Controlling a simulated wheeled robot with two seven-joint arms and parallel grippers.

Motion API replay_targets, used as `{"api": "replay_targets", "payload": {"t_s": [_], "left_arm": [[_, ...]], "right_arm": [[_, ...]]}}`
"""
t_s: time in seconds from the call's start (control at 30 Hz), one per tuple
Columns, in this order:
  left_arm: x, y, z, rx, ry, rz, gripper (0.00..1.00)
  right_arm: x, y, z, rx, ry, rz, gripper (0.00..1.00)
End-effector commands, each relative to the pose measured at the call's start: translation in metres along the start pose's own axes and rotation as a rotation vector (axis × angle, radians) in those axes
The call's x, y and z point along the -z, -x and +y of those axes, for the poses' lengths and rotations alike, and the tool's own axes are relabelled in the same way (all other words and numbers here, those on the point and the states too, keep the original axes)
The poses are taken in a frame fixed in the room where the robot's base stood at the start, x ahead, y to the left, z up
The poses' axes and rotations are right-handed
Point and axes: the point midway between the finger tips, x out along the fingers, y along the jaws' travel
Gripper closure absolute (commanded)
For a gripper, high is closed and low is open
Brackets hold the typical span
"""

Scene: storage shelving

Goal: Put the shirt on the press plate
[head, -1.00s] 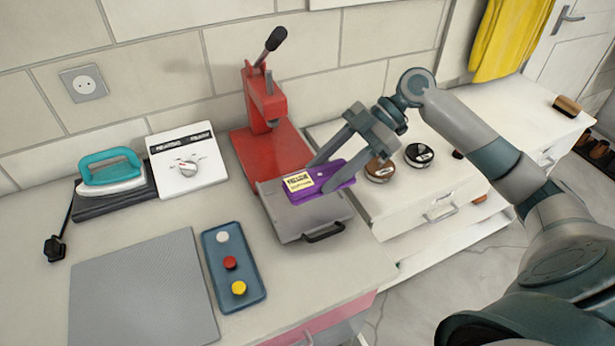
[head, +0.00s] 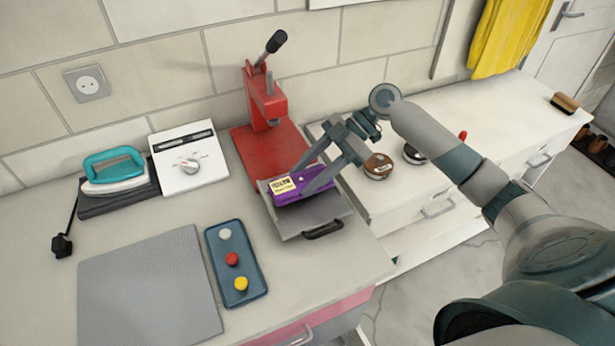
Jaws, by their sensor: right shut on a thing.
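A folded purple shirt (head: 317,181) with a yellow printed label lies at the grey press plate (head: 312,215), the pulled-out tray at the front of the red press (head: 266,150). My right gripper (head: 300,182) is shut on the shirt, with its fingers reaching down from the upper right. The shirt is over the back part of the plate; I cannot tell whether it touches the plate fully. The front part of the plate and its black handle are bare. My left gripper is not in view.
A teal iron (head: 115,170) on a dark pad, a white control box (head: 188,160), a grey mat (head: 150,290) and a blue tray with coloured buttons (head: 235,262) are to the left. Round tins (head: 378,166) stand on the white cabinet to the right.

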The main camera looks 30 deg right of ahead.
Motion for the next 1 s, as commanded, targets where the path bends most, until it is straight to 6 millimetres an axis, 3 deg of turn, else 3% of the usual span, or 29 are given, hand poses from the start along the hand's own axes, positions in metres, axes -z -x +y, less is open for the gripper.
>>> {"api": "replay_targets", "payload": {"t_s": [0.13, 0.53, 0.57, 0.6, 1.0], "left_arm": [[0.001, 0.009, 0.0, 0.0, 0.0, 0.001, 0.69], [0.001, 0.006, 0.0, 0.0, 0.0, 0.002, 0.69], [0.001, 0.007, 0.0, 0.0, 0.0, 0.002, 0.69], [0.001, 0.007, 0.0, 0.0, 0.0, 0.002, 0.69], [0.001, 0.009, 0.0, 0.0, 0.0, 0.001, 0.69]], "right_arm": [[-0.011, -0.009, 0.0, 0.0, -0.003, 0.002, 0.87], [-0.016, -0.013, 0.001, -0.001, 0.0, 0.002, 0.87], [-0.015, -0.012, 0.001, -0.001, 0.0, 0.001, 0.48], [-0.015, -0.012, 0.001, -0.001, 0.0, 0.001, 0.39], [-0.014, -0.011, 0.001, -0.001, 0.0, 0.001, 0.36]]}}
